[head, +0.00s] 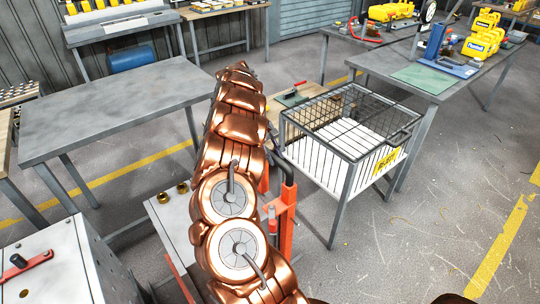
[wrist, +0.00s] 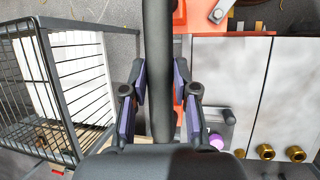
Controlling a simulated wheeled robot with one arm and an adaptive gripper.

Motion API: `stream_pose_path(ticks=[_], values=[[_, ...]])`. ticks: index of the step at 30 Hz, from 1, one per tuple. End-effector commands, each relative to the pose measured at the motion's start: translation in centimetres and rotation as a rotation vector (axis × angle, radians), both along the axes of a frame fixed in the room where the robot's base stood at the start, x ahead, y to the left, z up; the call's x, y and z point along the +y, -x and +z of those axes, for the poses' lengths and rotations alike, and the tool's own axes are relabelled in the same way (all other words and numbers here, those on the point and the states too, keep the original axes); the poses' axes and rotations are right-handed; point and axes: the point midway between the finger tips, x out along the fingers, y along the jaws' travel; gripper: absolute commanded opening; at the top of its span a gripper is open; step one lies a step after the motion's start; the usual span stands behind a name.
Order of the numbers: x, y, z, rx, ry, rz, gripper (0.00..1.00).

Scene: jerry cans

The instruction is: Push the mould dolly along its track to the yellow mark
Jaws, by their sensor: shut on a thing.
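The mould dolly has orange posts (head: 287,228) and a dark handle bar (head: 289,170), and carries pale steel mould blocks with brass fittings. It stands at the lower middle of the head view, partly behind my copper arm. In the wrist view, my gripper (wrist: 160,75) has its purple pads on either side of the handle bar (wrist: 158,25) and is shut on it. The mould blocks (wrist: 235,75) lie to the right of the bar there. My arm hides most of my gripper in the head view. I cannot make out the track or tell which yellow floor paint is the mark.
A wire reject cage (head: 345,135) with a yellow label stands close right of the dolly. A grey table (head: 110,105) is at left, and a steel cabinet (head: 50,265) at lower left. Yellow floor stripes show at right (head: 500,255) and left (head: 110,183). Open floor lies at right.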

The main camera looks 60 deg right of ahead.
Motion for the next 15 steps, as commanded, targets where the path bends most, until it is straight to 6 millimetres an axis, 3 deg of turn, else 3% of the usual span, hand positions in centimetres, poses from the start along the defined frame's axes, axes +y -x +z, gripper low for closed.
stream_pose_path(ticks=[1, 7, 8, 15], values=[[1.28, -0.57, -0.35, -0.007, -0.023, 0.002, 0.0], [2.0, -0.68, 0.05, -0.009, -0.013, 0.006, 0.0], [2.05, -0.69, 0.07, -0.01, -0.013, 0.007, 0.3], [1.21, -0.48, -0.13, -0.008, -0.017, 0.001, 0.54]])
